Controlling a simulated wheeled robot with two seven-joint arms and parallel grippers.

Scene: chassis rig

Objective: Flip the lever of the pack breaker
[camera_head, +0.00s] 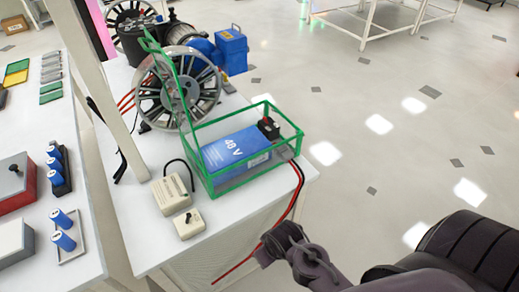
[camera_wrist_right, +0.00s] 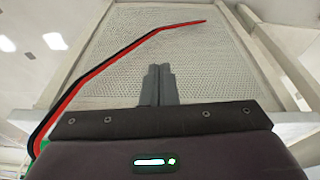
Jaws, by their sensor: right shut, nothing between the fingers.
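The pack breaker (camera_head: 268,127) is a small black block with a red part on top, at the far right corner of the green frame. The lever's exact position is too small to tell. The blue 48 V pack (camera_head: 235,150) sits inside the green frame (camera_head: 250,178). My right gripper (camera_head: 264,254) is low beside the table's front right side, below and well apart from the breaker. In the right wrist view its fingers (camera_wrist_right: 158,85) are shut together and empty, facing a perforated panel. My left gripper is not in view.
A red and black cable pair (camera_head: 298,185) hangs off the table edge near my right gripper; it also crosses the right wrist view (camera_wrist_right: 100,68). Two beige boxes (camera_head: 172,193) sit left of the frame. A spoked wheel (camera_head: 178,90) stands behind. Open floor lies right.

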